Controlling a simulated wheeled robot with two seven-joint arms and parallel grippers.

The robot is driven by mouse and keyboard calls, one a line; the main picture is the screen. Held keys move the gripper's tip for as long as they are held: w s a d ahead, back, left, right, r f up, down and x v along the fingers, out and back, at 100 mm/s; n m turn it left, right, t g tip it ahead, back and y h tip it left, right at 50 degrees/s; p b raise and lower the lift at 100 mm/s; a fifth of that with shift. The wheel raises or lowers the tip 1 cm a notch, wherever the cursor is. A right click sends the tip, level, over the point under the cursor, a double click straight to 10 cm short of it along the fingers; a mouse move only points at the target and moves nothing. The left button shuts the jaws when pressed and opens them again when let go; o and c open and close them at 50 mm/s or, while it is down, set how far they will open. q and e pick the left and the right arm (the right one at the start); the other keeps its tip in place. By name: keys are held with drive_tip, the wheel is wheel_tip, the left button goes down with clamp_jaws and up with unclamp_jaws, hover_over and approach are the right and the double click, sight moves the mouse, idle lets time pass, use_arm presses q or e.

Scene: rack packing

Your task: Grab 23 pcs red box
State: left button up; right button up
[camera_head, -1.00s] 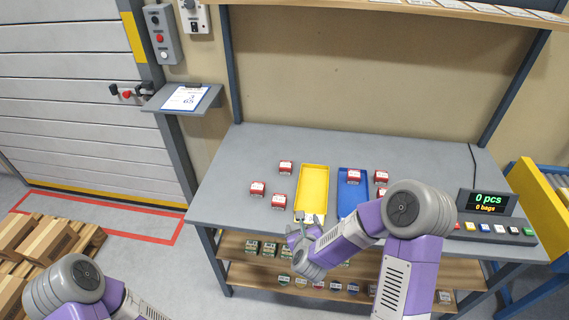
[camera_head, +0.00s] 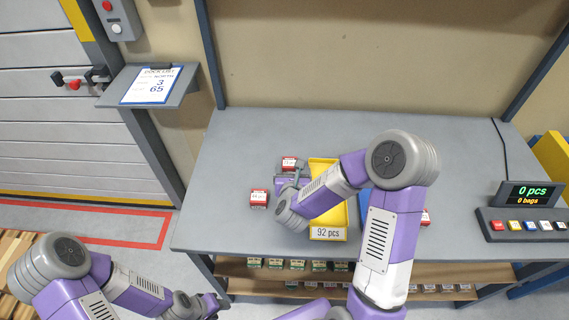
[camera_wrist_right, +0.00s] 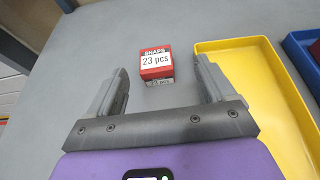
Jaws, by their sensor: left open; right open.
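A red box (camera_wrist_right: 156,62) labelled "SNAPS 23 pcs" stands on the grey table in the right wrist view, just ahead of and roughly centred between the fingertips of my right gripper (camera_wrist_right: 161,74). The gripper is open and empty, with a gap on each side of the box. In the head view, a red box (camera_head: 288,163) sits right beside my right gripper (camera_head: 291,179). Another red box (camera_head: 259,198) lies to the lower left, its label too small to read surely. My left gripper (camera_head: 214,304) is open and empty, low in front of the table.
A yellow tray (camera_head: 328,234) marked "92 pcs" is right of the box, partly hidden by my right arm. A blue tray (camera_wrist_right: 291,40) lies beyond it. A red box (camera_head: 425,218) shows right of my arm. The display (camera_head: 532,191) reads 0 pcs, 0 bags.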

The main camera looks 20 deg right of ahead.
sight(289, 164)
drive_tip(key=f, duration=0.1)
drive_tip(key=w+f+b, duration=0.1)
drive_tip(key=shift+w+f, duration=0.25)
drive_tip(key=shift+f, duration=0.05)
drive_tip(key=x, duration=0.2)
drive_tip(key=b+x, duration=0.1)
drive_tip(key=x, duration=0.4)
drive_tip(key=shift+w+r, duration=0.2)
drive_tip(key=shift+w, duration=0.1)
use_arm(q)
drive_tip(key=f, duration=0.1)
drive_tip(key=w+f, duration=0.1)
drive_tip(key=f, duration=0.1)
drive_tip(key=shift+w+f, duration=0.1)
drive_tip(key=shift+f, duration=0.1)
use_arm(e)
drive_tip(key=shift+c, duration=0.3)
drive_tip(key=c, duration=1)
drive_tip(key=shift+r, duration=0.1)
